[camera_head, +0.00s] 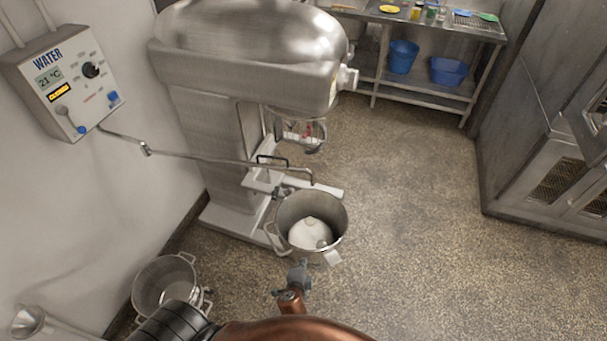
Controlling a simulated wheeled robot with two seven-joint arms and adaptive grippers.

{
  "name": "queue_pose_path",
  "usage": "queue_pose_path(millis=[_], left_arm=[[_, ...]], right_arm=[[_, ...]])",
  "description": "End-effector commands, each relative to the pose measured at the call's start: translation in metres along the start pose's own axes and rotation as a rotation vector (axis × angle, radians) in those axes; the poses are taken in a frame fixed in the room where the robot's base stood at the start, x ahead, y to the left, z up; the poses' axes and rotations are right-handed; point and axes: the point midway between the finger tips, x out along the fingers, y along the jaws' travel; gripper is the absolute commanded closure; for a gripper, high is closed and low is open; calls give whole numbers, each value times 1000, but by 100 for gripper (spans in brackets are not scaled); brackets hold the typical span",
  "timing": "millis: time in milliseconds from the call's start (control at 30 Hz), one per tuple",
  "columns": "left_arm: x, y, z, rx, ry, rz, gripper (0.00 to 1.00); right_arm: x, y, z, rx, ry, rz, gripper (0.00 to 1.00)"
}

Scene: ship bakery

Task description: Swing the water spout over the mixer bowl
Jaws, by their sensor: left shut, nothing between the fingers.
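The water spout (215,159) is a thin metal pipe running from the wall water panel (72,82) across the front of the mixer (215,130). Its bent-down tip appears at the far rim of the mixer bowl (341,222); I cannot tell its exact height above it. A dark loop handle (272,157) shows by the pipe near its end. The steel bowl holds a white heap and sits in front of the mixer's arms. My left gripper (299,266) is shut and empty, at the near side of the bowl, apart from the spout. My right gripper is not in view.
A second steel pot (165,283) stands at the lower left by the wall. A steel table (425,80) with blue tubs is at the back, and metal cabinets (545,150) are at the right. The speckled floor right of the bowl is clear.

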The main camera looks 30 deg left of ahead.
Motion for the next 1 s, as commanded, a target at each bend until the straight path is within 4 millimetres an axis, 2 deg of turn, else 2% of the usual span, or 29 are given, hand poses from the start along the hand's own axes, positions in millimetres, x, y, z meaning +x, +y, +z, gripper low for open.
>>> queue_pose_path(millis=[33,100,200,300,433,567,667,1000], left_arm=[[-31,-64,-20,28,9,-83,100],[-62,-125,-36,72,5,-184,100],[-104,-195,-52,118,-11,-306,100],[-136,-241,-60,146,-28,-392,100],[-156,-270,-64,165,-45,-450,100],[-154,-279,-64,171,-50,-465,100],[-142,-285,-65,170,-49,-464,100],[-80,-316,-64,171,-49,-463,100]], right_arm=[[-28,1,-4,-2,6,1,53],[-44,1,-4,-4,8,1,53],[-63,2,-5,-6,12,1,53],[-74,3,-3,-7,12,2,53],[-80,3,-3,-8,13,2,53],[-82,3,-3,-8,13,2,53],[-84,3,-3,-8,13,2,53],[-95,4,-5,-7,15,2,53]])
